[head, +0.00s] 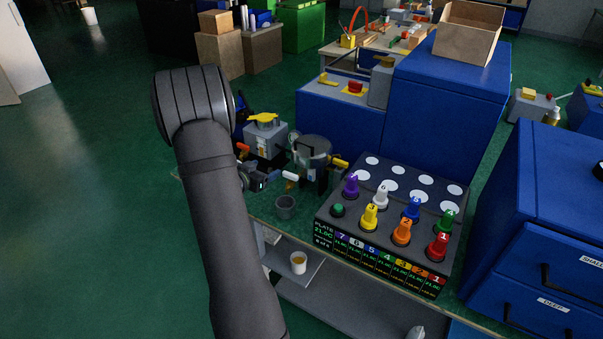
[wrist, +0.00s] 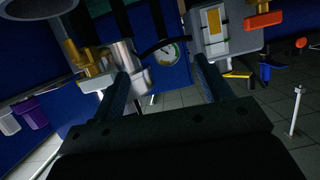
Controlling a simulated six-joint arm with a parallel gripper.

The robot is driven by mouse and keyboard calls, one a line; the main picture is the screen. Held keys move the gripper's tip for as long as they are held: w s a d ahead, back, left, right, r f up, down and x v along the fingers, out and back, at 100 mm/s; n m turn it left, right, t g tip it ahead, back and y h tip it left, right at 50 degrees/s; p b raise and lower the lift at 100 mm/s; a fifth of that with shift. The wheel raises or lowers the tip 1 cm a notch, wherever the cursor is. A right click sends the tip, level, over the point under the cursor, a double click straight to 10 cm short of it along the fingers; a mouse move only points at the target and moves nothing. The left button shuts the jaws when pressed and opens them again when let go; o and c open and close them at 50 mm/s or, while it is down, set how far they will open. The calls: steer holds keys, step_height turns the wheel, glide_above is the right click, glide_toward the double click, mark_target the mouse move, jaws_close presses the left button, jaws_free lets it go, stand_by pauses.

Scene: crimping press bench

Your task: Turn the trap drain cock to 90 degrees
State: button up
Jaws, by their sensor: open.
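My gripper (head: 262,181) is open in the head view, just left of a small white-tipped handle (head: 290,175) beside a clear round vessel (head: 311,152). In the wrist view my gripper (wrist: 165,76) has its two fingers wide apart. A brass fitting (wrist: 88,64) and a silver cylinder (wrist: 127,57) show near the left finger; the finger partly covers them. I cannot tell for certain which part is the trap drain cock, or its angle. No handle shows clearly between the fingertips.
A dial gauge (wrist: 169,54) is beyond the fingers. A grey box (head: 265,139) with a yellow lever stands behind my gripper; an orange handle (head: 243,148) is close by. The bottle block (head: 330,217) is to the right.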

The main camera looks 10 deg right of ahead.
steer(key=w+a+r+n+t+y, duration=0.2)
steer(key=w+a+r+y, duration=0.4)
steer(key=y, duration=0.1)
step_height(320, 180, up, 11)
steer(key=m+g, duration=0.2)
steer(key=g, duration=0.7)
glide_above(290, 174)
steer(key=s+a, duration=0.5)
steer(key=x, duration=1.7)
steer(key=shift+s+d, duration=0.2)
steer(key=shift+d, duration=0.15)
steer(key=c, duration=1)
